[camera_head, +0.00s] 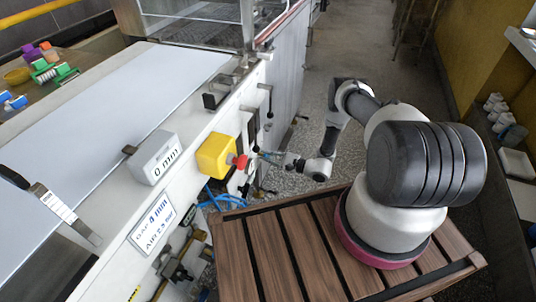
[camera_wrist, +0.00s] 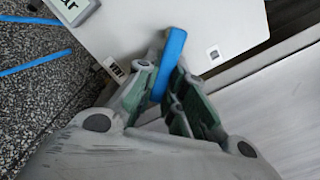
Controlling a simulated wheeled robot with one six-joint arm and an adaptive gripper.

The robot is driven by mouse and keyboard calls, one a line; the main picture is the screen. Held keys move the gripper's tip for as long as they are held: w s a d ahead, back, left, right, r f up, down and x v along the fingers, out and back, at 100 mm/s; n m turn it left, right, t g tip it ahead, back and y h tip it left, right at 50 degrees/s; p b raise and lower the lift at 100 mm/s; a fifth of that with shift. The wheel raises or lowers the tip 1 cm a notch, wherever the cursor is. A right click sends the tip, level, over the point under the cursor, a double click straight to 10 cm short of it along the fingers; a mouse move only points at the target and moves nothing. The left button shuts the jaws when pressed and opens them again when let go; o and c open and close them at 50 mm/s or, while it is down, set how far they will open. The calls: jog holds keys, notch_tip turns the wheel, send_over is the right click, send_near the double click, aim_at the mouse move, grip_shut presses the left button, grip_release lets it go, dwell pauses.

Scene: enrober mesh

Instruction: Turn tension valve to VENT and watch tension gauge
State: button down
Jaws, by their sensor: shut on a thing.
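The tension valve's blue lever (camera_wrist: 172,52) stands between the green-padded fingers of my gripper (camera_wrist: 163,92) in the wrist view. The fingers are shut on the lever. A small VENT label (camera_wrist: 115,70) is on the white panel just left of the lever. The lever lies beside the label, and its exact setting cannot be told. In the head view my gripper (camera_head: 268,156) is at the side of the white machine, right of the red knob, and too small there to show its grip. I cannot make out a tension gauge in either view.
A yellow box (camera_head: 214,156) with a red knob (camera_head: 240,162) juts from the machine's side. A 0 mm display (camera_head: 156,157) and a gap and air sign (camera_head: 152,223) sit nearby. Blue hoses (camera_head: 222,200) hang below. Speckled floor (camera_head: 290,110) lies clear beyond.

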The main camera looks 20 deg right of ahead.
aim_at(258, 160)
jog(key=shift+s+a+f+m, duration=0.25)
jog(key=shift+s+m, duration=0.15)
jog(key=shift+m, duration=0.95)
jog(key=shift+s+a+f+m, duration=0.1)
jog(key=shift+s+a+m, duration=0.25)
jog(key=shift+m, duration=1.05)
jog(key=shift+s+a+f+m, duration=0.2)
jog(key=shift+s+m, duration=0.25)
jog(key=shift+m, duration=0.9)
jog(key=c, duration=1.5)
grip_release()
jog(key=shift+d, duration=0.1)
jog(key=v, duration=1.2)
